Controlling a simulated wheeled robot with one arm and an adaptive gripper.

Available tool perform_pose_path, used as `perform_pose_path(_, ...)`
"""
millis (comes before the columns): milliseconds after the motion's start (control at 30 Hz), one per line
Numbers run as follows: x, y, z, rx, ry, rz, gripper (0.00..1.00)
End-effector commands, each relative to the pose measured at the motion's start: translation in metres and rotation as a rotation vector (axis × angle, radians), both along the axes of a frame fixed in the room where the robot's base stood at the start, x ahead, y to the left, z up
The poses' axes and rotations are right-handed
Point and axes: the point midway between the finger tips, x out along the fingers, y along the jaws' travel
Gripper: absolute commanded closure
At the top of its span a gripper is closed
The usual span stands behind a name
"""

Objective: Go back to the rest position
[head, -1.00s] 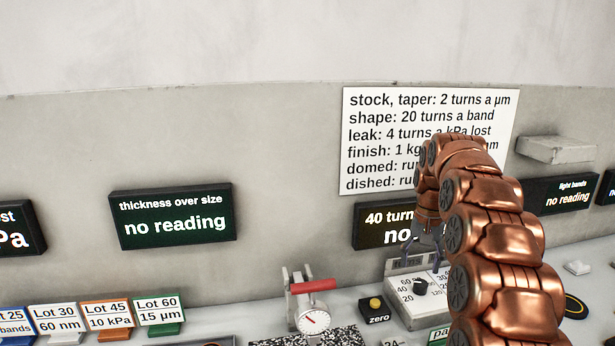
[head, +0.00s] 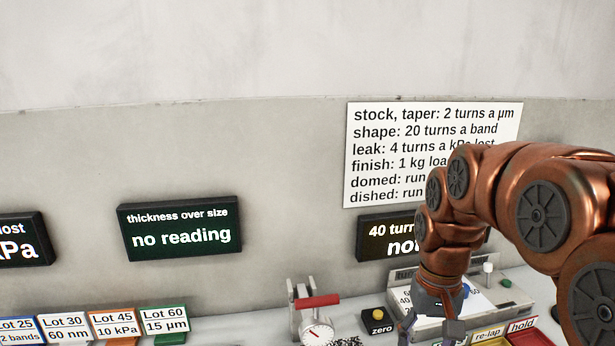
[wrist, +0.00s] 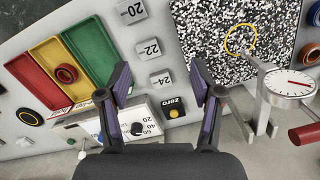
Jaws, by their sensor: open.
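My gripper (wrist: 160,95) is open and empty in the wrist view, its two purple-padded fingers spread wide above the bench. It also shows in the head view (head: 432,335), pointing down at the lower right in front of the turns box. Small grey blocks marked 20 (wrist: 131,11), 22 (wrist: 149,48) and 24 (wrist: 161,78) lie on the bench between and beyond the fingers. My copper arm covers part of the wall sign and part of the "40 turns" display.
A dial gauge (wrist: 291,85) with a red handle stands beside a speckled plate (wrist: 215,35). The yellow zero button (wrist: 173,110) and a dial box (wrist: 145,125) sit near the fingers. Red, yellow and green trays (wrist: 90,50) lie left. Lot cards (head: 115,325) line the bench.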

Motion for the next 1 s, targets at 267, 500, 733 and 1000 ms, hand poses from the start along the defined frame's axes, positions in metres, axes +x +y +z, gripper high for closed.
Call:
perform_pose_path(267,-0.082,0.011,-0.008,-0.004,0.024,0.053,0.35)
perform_pose_path(500,-0.149,0.015,-0.025,-0.008,0.042,0.088,0.35)
perform_pose_path(733,-0.194,0.017,-0.041,-0.009,0.055,0.108,0.35)
perform_pose_path(1000,-0.206,0.017,-0.046,-0.008,0.058,0.114,0.35)
